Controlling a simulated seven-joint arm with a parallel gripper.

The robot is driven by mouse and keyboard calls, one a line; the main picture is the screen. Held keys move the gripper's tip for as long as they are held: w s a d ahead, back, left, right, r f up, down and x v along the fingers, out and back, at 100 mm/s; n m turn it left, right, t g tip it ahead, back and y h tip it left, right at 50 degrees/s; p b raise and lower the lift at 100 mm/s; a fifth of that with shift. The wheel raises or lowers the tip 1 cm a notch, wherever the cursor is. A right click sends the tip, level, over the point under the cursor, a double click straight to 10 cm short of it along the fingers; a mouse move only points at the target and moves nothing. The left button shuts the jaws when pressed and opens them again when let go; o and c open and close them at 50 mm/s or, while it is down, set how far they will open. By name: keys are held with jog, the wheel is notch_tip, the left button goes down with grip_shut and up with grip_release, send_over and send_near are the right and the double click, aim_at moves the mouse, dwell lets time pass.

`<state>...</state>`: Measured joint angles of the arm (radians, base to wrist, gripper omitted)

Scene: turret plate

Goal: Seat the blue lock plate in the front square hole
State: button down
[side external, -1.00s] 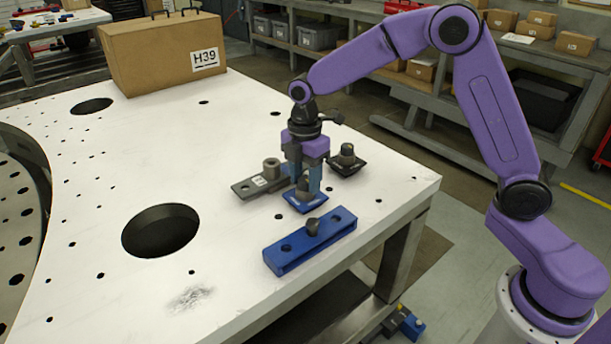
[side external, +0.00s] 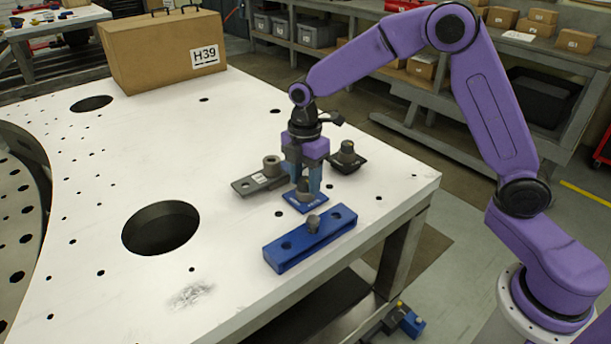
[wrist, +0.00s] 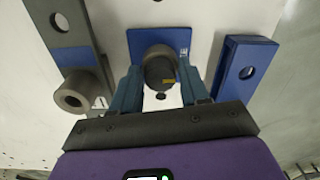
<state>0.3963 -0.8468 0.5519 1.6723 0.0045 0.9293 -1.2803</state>
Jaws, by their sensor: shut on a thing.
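The blue lock plate (side external: 304,204) is a flat blue square with a grey round knob. In the side view it is at the tabletop, behind the long blue block (side external: 310,241); I cannot tell whether it touches the surface. My gripper (side external: 308,184) points down with its fingers around the knob. In the wrist view my gripper (wrist: 159,88) is shut on the knob of the blue lock plate (wrist: 140,40). The blue block, with holes and a grey knob on top, also shows at the right of the wrist view (wrist: 243,70). I cannot make out a square hole.
A grey bar with a round boss (side external: 258,181) lies just left of my gripper. A dark plate with a knob (side external: 347,160) stands just behind to the right. A large round hole (side external: 160,229) opens at the left. A cardboard box (side external: 163,50) stands at the back.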

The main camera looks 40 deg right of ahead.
jog(key=shift+c, duration=0.8)
grip_release()
jog(key=shift+r, duration=3.5)
